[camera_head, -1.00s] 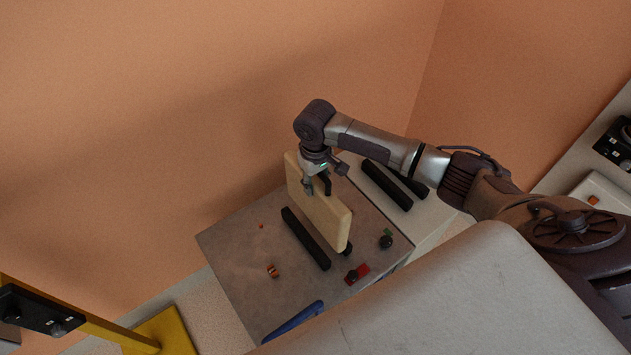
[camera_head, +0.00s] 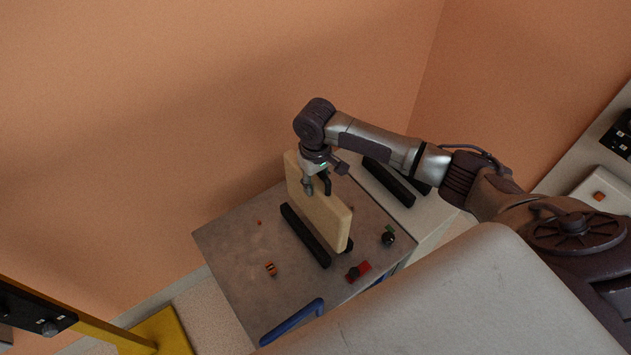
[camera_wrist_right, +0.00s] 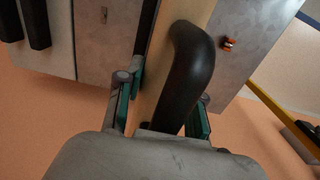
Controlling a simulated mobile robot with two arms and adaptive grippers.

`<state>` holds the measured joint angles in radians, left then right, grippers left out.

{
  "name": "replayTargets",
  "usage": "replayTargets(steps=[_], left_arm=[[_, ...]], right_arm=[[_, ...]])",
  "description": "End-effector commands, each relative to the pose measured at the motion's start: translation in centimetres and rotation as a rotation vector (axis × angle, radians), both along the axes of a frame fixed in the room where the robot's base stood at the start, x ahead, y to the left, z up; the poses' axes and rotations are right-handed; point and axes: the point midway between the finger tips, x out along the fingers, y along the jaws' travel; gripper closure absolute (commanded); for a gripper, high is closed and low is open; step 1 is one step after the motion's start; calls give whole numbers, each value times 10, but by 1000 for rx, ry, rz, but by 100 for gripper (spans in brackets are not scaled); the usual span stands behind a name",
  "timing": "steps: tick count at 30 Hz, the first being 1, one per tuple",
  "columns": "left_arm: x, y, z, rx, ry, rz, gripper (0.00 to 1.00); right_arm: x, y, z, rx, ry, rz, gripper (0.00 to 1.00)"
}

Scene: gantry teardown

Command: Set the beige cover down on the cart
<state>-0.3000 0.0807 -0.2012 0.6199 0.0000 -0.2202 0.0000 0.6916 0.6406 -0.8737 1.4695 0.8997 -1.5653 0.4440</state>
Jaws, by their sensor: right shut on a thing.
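The beige cover (camera_head: 322,217) is a flat panel standing on edge over the grey cart top (camera_head: 228,262). My left gripper is not in view.
A blue handle (camera_head: 292,322) is at the front edge. The cart's left side is mostly clear.

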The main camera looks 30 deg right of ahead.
Motion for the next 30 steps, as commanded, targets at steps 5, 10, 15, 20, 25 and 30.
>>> replayTargets(steps=[5, 10, 15, 20, 25, 30], left_arm=[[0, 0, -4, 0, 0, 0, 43], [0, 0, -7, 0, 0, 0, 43], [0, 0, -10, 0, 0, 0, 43], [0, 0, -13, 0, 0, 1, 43], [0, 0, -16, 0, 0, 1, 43], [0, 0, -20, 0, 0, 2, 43]], right_arm=[[1, 0, -7, 1, -2, 0, 100], [1, 0, -15, 1, -2, 0, 100], [1, 0, -22, 0, -2, 0, 100], [1, 1, -29, 1, -3, 0, 100], [1, 1, -37, 2, -3, 0, 100], [1, 1, -45, 2, -2, 0, 100]])
